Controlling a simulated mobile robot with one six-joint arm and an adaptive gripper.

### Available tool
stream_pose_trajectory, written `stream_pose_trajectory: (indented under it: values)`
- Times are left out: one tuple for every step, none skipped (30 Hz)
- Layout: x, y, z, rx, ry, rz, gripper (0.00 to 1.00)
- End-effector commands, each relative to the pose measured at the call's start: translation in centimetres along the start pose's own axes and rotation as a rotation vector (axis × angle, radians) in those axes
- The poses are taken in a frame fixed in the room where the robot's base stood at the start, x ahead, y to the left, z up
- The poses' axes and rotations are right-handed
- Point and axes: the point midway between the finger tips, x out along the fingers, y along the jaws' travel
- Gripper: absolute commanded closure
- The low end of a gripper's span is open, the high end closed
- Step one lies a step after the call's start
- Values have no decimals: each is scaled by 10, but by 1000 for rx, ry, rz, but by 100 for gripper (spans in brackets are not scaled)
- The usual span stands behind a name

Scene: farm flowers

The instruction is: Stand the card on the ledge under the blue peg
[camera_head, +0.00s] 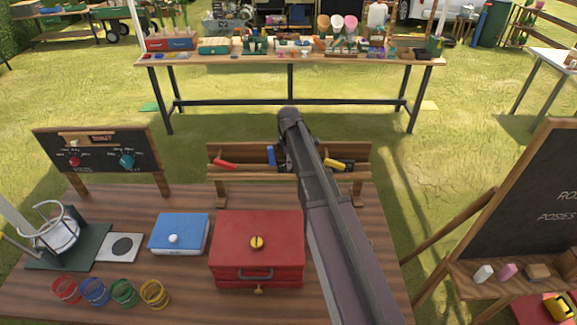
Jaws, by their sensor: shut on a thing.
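A wooden rack with a ledge (215,176) stands at the back of the brown table. It has a red peg (225,164), a blue peg (270,155) and a yellow peg (338,165). The blue peg looks upright, just left of my arm. My gripper (284,161) is at the rack, beside the blue peg. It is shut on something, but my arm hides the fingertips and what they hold. I cannot make out the card at the rack.
A red box (257,268) and a blue box (180,235) stand in front of the rack. Several coloured rings (124,292) lie at the front left. A small blackboard (100,152) stands at the back left, and a larger board (520,200) at the right.

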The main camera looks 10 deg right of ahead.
Motion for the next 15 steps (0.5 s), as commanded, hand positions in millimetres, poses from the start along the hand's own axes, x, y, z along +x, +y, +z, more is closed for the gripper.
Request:
stream_pose_trajectory:
  values:
    - [1, 0, 0, 0, 0, 0, 100]
    - [1, 0, 0, 0, 0, 0, 100]
    - [1, 0, 0, 0, 0, 0, 100]
    - [1, 0, 0, 0, 0, 0, 100]
    - [0, 0, 0, 0, 0, 0, 100]
    - [0, 0, 0, 0, 0, 0, 100]
    - [0, 0, 0, 1, 0, 0, 100]
    - [0, 0, 0, 1, 0, 0, 100]
    - [0, 0, 0, 1, 0, 0, 100]
    - [1, 0, 1, 1, 0, 0, 100]
    - [1, 0, 1, 1, 0, 0, 100]
    - [2, 0, 1, 1, 0, 0, 100]
    - [3, 0, 1, 1, 0, 0, 100]
    - [4, 0, 1, 1, 0, 0, 100]
    - [5, 0, 1, 1, 0, 0, 100]
